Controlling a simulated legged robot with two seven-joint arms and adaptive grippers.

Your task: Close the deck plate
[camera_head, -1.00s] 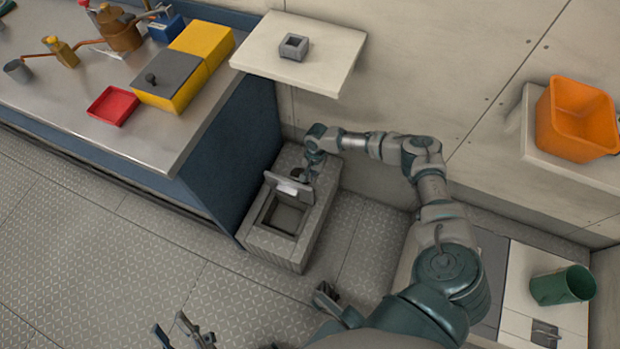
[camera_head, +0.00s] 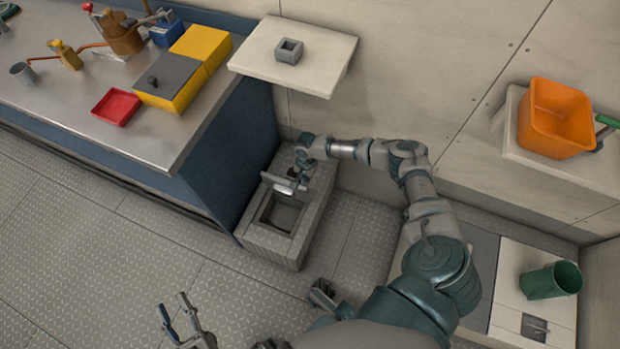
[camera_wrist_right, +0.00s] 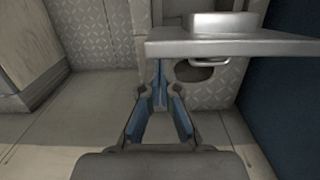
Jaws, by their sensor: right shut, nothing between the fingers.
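The deck plate (camera_head: 277,182) is a grey hinged lid on the low grey box (camera_head: 257,235) on the floor. It stands raised at the back of the opening (camera_head: 281,213), which is uncovered. In the right wrist view the plate (camera_wrist_right: 235,44) shows as a pale slab just beyond the fingers. My right gripper (camera_head: 296,180) is behind the plate, close to it; whether it touches cannot be told. Its fingers (camera_wrist_right: 160,78) are shut with nothing between them. My left gripper (camera_head: 174,302) is open and empty, low over the floor, away from the box.
A blue-sided counter (camera_head: 170,160) stands left of the box, with a red tray (camera_head: 115,107) and yellow box on top. A white shelf (camera_head: 325,62) juts out above the box. An orange bin (camera_head: 553,123) and green cup (camera_head: 549,281) are at right. The front floor is clear.

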